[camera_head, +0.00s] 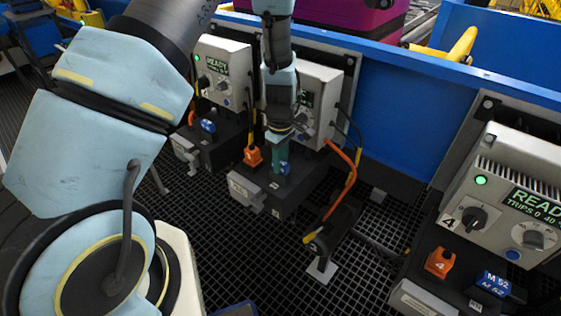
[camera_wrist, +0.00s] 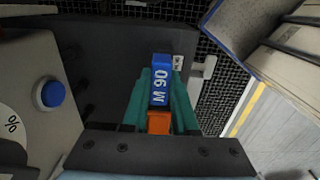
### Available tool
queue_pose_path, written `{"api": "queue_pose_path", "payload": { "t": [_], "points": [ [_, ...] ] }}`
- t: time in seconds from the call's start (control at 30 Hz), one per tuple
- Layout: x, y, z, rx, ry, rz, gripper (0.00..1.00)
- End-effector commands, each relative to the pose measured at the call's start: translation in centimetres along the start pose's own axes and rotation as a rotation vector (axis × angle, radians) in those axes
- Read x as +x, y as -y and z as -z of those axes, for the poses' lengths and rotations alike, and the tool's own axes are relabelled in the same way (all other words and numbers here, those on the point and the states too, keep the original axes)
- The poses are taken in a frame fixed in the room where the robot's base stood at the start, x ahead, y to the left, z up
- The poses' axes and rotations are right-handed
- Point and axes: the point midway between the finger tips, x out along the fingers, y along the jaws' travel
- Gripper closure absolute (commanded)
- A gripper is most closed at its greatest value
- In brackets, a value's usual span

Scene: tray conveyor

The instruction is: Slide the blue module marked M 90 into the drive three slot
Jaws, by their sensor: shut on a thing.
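The blue module marked M 90 (camera_wrist: 160,85) is between the teal fingers of my gripper (camera_wrist: 160,100) in the wrist view. In the head view my gripper (camera_head: 279,155) points down over the dark base (camera_head: 290,200) in front of the middle drive, and a bit of the blue module (camera_head: 284,168) shows beside the fingers. An orange block (camera_head: 252,155) stands just left of my gripper. An orange part (camera_wrist: 158,122) also shows between the fingers in the wrist view. The slot is hidden under the module, and I cannot tell how deep the module sits.
The drive on the right (camera_head: 510,200), numbered 4, has a blue M 52 module (camera_head: 493,283) and an orange block (camera_head: 439,262). The left drive (camera_head: 222,75) shows READY. Orange and black cables (camera_head: 345,190) hang right of my gripper. A blue wall (camera_head: 400,100) runs behind the drives.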

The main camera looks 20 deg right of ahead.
Motion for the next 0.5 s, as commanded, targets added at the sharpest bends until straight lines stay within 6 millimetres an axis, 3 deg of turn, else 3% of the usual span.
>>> {"api": "queue_pose_path", "payload": {
  "t": [0.03,0.07,0.1,0.33,0.5],
  "points": [
    [0.22,0.00,0.00,0.000,0.000,0.000,1.00],
    [0.12,-0.01,0.00,0.000,0.000,0.000,0.70],
    [0.10,0.00,0.00,0.000,0.000,0.000,0.66],
    [0.09,-0.01,0.00,0.000,0.000,0.000,0.40],
    [0.08,-0.01,0.00,0.000,0.000,0.000,0.39]
  ]
}}
